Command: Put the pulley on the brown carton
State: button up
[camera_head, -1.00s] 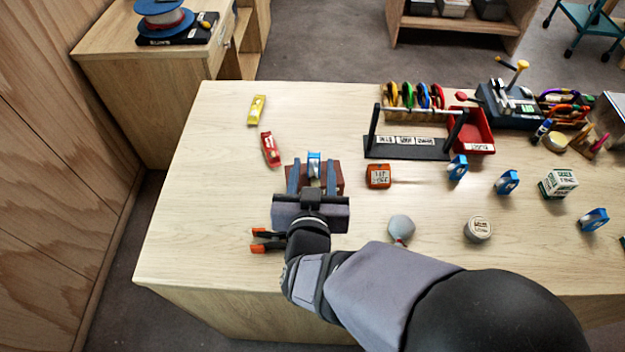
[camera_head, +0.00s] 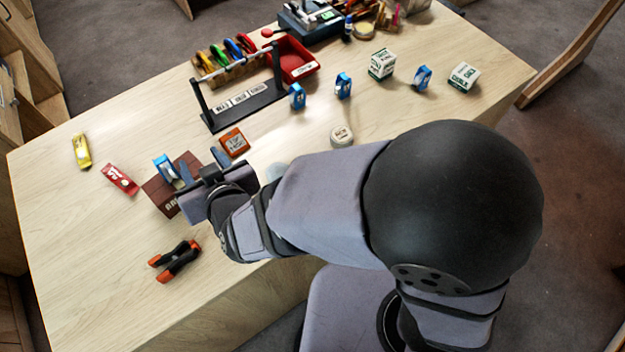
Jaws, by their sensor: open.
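The brown carton (camera_head: 158,197) lies near the left part of the table, partly hidden by my gripper. A blue-and-white pulley (camera_head: 164,168) stands upright on the carton's top. My gripper (camera_head: 202,164) is open, its two blue-grey fingers apart, just right of this pulley. The near finger looks close to the pulley; I cannot tell whether they touch. More blue pulleys stand apart on the table: one (camera_head: 297,96) beside the rack, one (camera_head: 343,85) to its right, and one (camera_head: 422,77) between two white boxes.
A red packet (camera_head: 120,179) and a yellow one (camera_head: 81,151) lie left of the carton. An orange box (camera_head: 233,142), a black rack (camera_head: 246,104) and a red bin (camera_head: 292,60) stand behind.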

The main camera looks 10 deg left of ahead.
jog(key=w+d+f+h, duration=0.1)
jog(key=w+d, duration=0.1)
jog(key=d, duration=0.1)
jog(key=w+d+f+m+g, duration=0.1)
jog(key=w+d, duration=0.2)
jog(key=w+d+f+g+h, duration=0.1)
jog(key=w+d, duration=0.1)
jog(key=d, duration=0.2)
jog(key=shift+w+f+m+h, duration=0.2)
jog(key=shift+f+m+h, duration=0.1)
jog(key=shift+m, duration=0.1)
jog(key=d, duration=0.4)
jog(key=w+d+f+m+g+h, duration=0.1)
jog(key=d, duration=0.2)
jog(key=d+f+m+g+h, duration=0.1)
jog(key=d, duration=0.3)
jog(key=shift+w+d+f, duration=0.15)
jog(key=shift+d+f, duration=0.05)
jog(key=shift+d, duration=0.15)
jog(key=s+d+m+g+h, duration=0.2)
jog(key=s+d, duration=0.2)
jog(key=d, duration=0.6)
jog(key=s+d+f+m+g+h, duration=0.1)
jog(key=s+d, duration=0.4)
jog(key=d, duration=0.5)
jog(key=shift+d+m+g+h, duration=0.3)
jog(key=shift+m+g+h, duration=0.2)
jog(key=shift+g, duration=0.5)
